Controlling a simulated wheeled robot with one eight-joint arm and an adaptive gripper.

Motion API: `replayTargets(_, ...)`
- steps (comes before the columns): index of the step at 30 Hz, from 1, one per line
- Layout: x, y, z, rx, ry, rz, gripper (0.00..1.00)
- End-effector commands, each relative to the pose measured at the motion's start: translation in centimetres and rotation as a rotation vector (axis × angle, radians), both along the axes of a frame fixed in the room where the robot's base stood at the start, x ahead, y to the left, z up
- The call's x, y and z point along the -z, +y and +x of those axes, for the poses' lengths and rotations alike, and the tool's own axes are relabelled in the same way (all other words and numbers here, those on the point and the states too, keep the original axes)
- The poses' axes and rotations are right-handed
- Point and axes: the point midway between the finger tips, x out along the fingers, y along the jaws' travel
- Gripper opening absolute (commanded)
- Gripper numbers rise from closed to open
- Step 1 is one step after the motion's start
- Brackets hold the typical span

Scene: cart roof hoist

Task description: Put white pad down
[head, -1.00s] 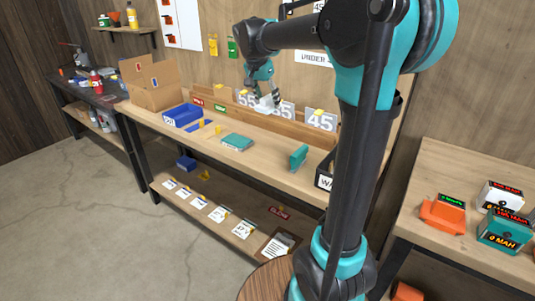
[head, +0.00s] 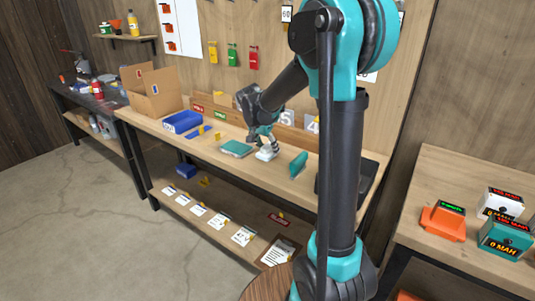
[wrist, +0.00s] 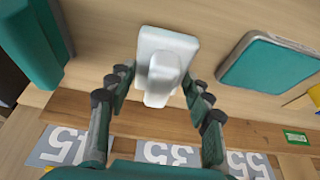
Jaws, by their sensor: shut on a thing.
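The white pad (head: 266,154) is a flat square plate with a white grip block on top. It is at the workbench top (head: 200,150), between a flat teal pad and an upright teal piece. My gripper (head: 268,143) points down from above and is shut on the pad's grip block. In the wrist view the white pad (wrist: 167,42) shows between the two fingers of my gripper (wrist: 158,84). Its plate looks level and close to the wood. I cannot tell for certain whether its underside touches the bench.
The teal pad (head: 237,148) lies left of the white pad, and the upright teal piece (head: 298,163) stands to its right. Number cards (wrist: 168,153) stand along a wooden rail behind. A blue bin (head: 182,122) and a cardboard box (head: 153,92) stand further left.

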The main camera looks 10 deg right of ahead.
Motion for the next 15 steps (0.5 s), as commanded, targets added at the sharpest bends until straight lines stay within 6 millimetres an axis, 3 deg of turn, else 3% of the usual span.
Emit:
replayTargets(6, 2.6, 0.0, 0.0, 0.0, 0.0, 0.0, 0.28)
replayTargets(15, 2.8, 0.0, 0.0, 0.0, 0.0, 0.0, 0.28)
